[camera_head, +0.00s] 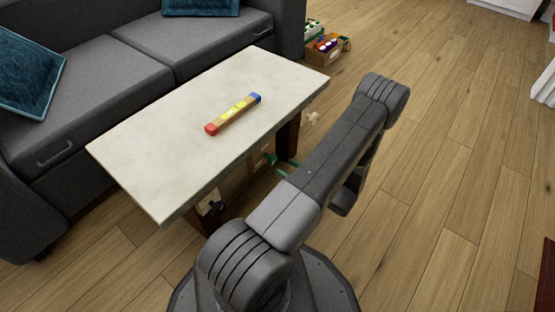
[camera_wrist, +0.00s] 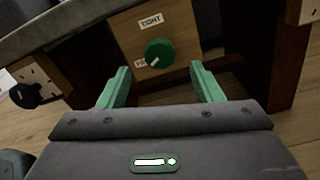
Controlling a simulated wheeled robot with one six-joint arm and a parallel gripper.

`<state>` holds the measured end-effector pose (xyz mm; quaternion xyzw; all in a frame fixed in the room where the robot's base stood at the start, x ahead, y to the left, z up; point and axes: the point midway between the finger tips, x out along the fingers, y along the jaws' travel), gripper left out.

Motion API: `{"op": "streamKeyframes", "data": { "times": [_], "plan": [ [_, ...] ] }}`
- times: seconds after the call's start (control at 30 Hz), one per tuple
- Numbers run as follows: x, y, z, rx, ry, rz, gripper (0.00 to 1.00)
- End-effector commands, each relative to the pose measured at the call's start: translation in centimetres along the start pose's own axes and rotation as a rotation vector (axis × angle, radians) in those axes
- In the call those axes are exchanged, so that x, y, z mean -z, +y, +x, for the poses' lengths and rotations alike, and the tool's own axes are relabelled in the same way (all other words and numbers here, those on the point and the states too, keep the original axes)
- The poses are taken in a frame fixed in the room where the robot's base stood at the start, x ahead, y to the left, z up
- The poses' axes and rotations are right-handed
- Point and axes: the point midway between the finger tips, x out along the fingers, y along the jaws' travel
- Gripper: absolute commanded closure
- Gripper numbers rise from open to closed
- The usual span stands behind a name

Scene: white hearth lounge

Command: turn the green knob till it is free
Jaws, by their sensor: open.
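The green knob (camera_wrist: 159,53) is round with a pale pointer mark. It sits on a wooden panel (camera_wrist: 128,30) under the table. A label above it reads "TIGHT", and another label at its left is partly hidden by the knob. My gripper (camera_wrist: 161,80) is open, its two green fingers apart on either side below the knob, with nothing between them. The fingers do not appear to touch the knob.
A pale-topped table (camera_head: 140,150) stands over the panel, with a red, yellow and blue bar (camera_head: 233,114) on it. A black knob (camera_wrist: 27,95) is on another panel at left. A dark table leg (camera_wrist: 277,60) stands at right.

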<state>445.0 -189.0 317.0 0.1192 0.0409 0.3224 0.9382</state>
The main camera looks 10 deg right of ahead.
Motion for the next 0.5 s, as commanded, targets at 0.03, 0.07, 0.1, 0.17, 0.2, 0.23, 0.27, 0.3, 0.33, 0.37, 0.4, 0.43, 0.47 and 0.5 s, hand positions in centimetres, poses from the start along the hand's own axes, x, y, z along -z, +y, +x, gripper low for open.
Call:
{"op": "streamKeyframes", "data": {
  "times": [0.03, 0.07, 0.1, 0.17, 0.2, 0.23, 0.27, 0.3, 0.33, 0.37, 0.4, 0.43, 0.47, 0.5],
  "plan": [
    [-0.3, 0.0, -1.2, 0.005, -0.002, 0.001, 0.41],
    [-0.3, 0.0, -1.8, 0.005, -0.001, 0.0, 0.41],
    [-0.3, 0.0, -2.5, 0.005, -0.001, 0.001, 0.41],
    [-0.2, 0.0, -3.6, 0.004, -0.001, 0.001, 0.41],
    [-0.2, 0.0, -4.2, 0.003, 0.0, 0.0, 0.41],
    [-0.1, 0.0, -4.6, 0.003, 0.0, 0.0, 0.41],
    [-0.1, 0.0, -4.9, 0.003, 0.0, 0.0, 0.41],
    [-0.1, 0.0, -5.3, 0.002, 0.0, 0.0, 0.41],
    [-0.1, 0.0, -5.6, 0.002, 0.0, 0.0, 0.41],
    [-0.1, 0.0, -5.8, 0.001, 0.0, 0.0, 0.41],
    [-0.1, 0.0, -6.0, 0.001, 0.0, 0.001, 0.41],
    [0.0, 0.0, -6.2, 0.001, 0.0, 0.001, 0.41],
    [0.0, 0.0, -6.2, 0.001, 0.0, 0.001, 0.41],
    [0.0, 0.0, -6.3, 0.0, 0.0, 0.001, 0.41]
  ]
}}
